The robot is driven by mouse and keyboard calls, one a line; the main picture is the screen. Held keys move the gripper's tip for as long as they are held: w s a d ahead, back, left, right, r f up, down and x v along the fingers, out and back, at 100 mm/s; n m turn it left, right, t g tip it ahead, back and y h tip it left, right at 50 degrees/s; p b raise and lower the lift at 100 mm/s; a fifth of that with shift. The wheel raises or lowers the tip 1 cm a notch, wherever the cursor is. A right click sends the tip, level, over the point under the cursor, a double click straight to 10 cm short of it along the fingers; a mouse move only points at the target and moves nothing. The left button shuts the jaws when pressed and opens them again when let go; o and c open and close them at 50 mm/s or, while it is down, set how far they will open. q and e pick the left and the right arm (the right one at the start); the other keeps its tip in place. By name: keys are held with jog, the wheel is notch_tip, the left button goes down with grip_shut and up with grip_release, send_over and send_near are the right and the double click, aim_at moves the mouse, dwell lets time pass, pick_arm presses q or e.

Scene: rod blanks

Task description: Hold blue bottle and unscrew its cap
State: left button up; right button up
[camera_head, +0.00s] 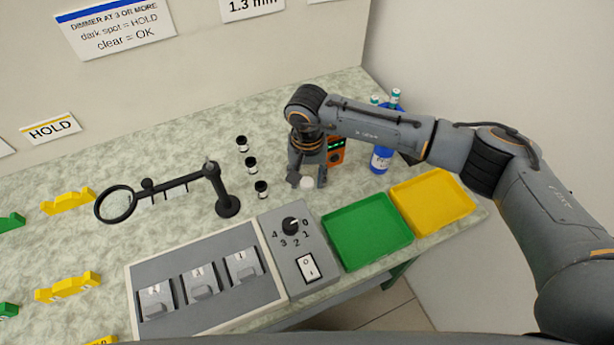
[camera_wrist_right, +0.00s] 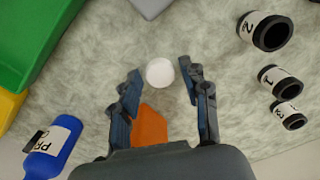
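A blue bottle (camera_head: 381,161) with a white label stands on the bench behind my right forearm, which hides part of it. Blue and pale bottle tops (camera_head: 395,97) show above the forearm; I cannot tell which bodies they belong to. The blue bottle also shows at the lower left of the right wrist view (camera_wrist_right: 45,158), away from the fingers. My right gripper (camera_head: 307,181) points down over the bench, left of the bottle. In the wrist view its fingers (camera_wrist_right: 160,78) are apart, with a small round white thing (camera_wrist_right: 160,71) between their tips. My left gripper is out of view.
An orange device (camera_head: 336,150) with a green display stands beside the right gripper. Green (camera_head: 366,230) and yellow (camera_head: 432,200) trays lie in front. Small labelled black cylinders (camera_head: 248,161), a magnifier stand (camera_head: 228,205) and a dial box (camera_head: 300,255) are to the left.

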aim_at(308, 183)
jog(key=shift+r, duration=0.35)
notch_tip(308, 183, up, 12)
jog(key=b, duration=0.2)
jog(key=shift+f, duration=0.15)
jog(key=shift+s+f, duration=0.1)
